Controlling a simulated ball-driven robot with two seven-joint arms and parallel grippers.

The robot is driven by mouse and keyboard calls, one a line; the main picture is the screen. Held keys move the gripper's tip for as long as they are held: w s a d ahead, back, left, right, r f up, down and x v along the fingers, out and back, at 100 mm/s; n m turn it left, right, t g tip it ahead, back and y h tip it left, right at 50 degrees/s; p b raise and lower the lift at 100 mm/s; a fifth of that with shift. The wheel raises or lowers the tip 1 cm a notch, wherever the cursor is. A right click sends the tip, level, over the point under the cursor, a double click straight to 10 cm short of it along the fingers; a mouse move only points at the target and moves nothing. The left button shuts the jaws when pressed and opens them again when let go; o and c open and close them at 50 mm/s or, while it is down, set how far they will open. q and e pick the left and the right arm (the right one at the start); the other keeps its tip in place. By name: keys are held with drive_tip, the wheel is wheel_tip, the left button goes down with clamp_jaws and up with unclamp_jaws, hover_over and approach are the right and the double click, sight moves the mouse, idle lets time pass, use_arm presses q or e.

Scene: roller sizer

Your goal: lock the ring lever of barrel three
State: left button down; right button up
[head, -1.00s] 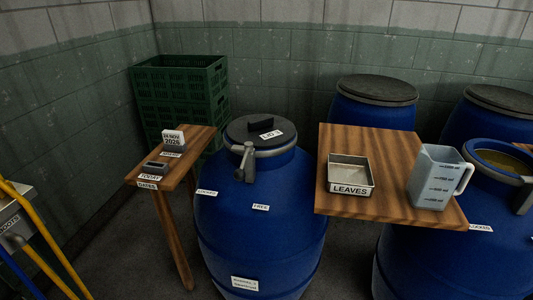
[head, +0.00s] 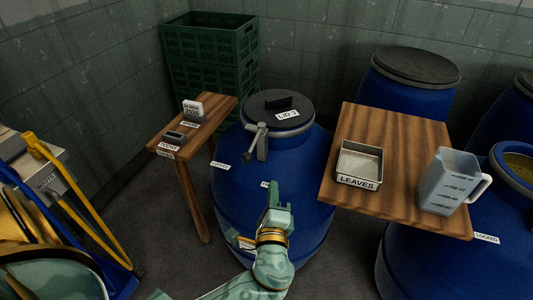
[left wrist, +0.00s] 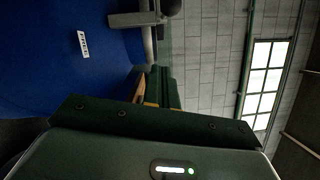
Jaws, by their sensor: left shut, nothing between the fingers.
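Barrel three (head: 232,190) is blue and stands upright at the centre, with a dark lid marked LID 3 (head: 300,103) on top. Its grey ring lever (head: 261,147) sits at the front of the ring, above and between the LOCKED label (head: 220,165) on the left and a label (head: 265,184) on the right, partly covered by my gripper. My left gripper (head: 275,190) is shut and empty in front of the barrel, below and right of the lever, apart from it. The left wrist view shows the lever (left wrist: 137,19) and a FREE label (left wrist: 83,44). My right gripper is not in view.
A wooden shelf (head: 385,118) with a LEAVES tin (head: 360,162) and a measuring jug (head: 447,182) stands right of the barrel. A narrow wooden stand (head: 213,112) is left. Green crates (head: 210,50) stand behind. A yellow-handled cart (head: 75,185) is at far left.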

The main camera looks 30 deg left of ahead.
use_arm(q)
drive_tip(key=w+a+r, duration=0.1)
drive_tip(key=w+a, duration=0.6)
drive_tip(key=a, duration=0.2)
drive_tip(key=shift+w+r, duration=0.15)
drive_tip(key=shift+r, duration=0.15)
idle(0.5)
